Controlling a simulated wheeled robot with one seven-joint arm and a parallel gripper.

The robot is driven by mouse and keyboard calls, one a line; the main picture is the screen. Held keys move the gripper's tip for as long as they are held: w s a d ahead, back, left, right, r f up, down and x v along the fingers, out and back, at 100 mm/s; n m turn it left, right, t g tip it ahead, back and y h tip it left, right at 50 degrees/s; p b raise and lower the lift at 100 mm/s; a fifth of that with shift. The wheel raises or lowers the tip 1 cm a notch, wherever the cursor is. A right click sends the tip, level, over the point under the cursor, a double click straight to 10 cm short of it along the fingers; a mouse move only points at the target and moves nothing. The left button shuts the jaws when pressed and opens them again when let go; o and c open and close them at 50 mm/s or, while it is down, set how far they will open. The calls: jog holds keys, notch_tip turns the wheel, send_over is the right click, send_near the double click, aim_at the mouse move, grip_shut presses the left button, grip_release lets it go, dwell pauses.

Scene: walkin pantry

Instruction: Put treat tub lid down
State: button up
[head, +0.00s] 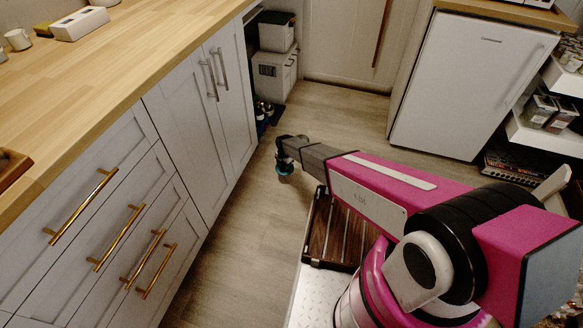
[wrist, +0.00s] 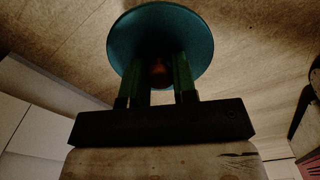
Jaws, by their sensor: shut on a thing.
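The treat tub lid is a round teal disc (wrist: 205,42) in the wrist view, with a small orange-brown knob (wrist: 158,68). My gripper (wrist: 159,76) is shut on the lid, its two fingers on either side of the knob. The tub itself cannot be made out.
A wooden counter (head: 118,55) over grey cabinets (head: 195,130) with bar handles runs along the left. White boxes (head: 272,75) stand at the back. A white fridge (head: 465,85) and shelves (head: 545,130) are at the right. Wooden floor (head: 330,112) between is clear.

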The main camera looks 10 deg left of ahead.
jog(key=w+f, duration=0.1)
jog(key=w, duration=0.1)
jog(key=w+d+f, duration=0.1)
jog(key=w+f, duration=0.1)
jog(key=w, duration=0.1)
jog(key=w+d+f, duration=0.1)
jog(key=w, duration=0.1)
jog(key=shift+w+f, duration=0.15)
jog(key=shift+f, duration=0.15)
jog(key=shift+d+f, duration=0.1)
jog(key=shift+f, duration=1.9)
jog(key=shift+f, duration=0.1)
jog(key=o, duration=0.9)
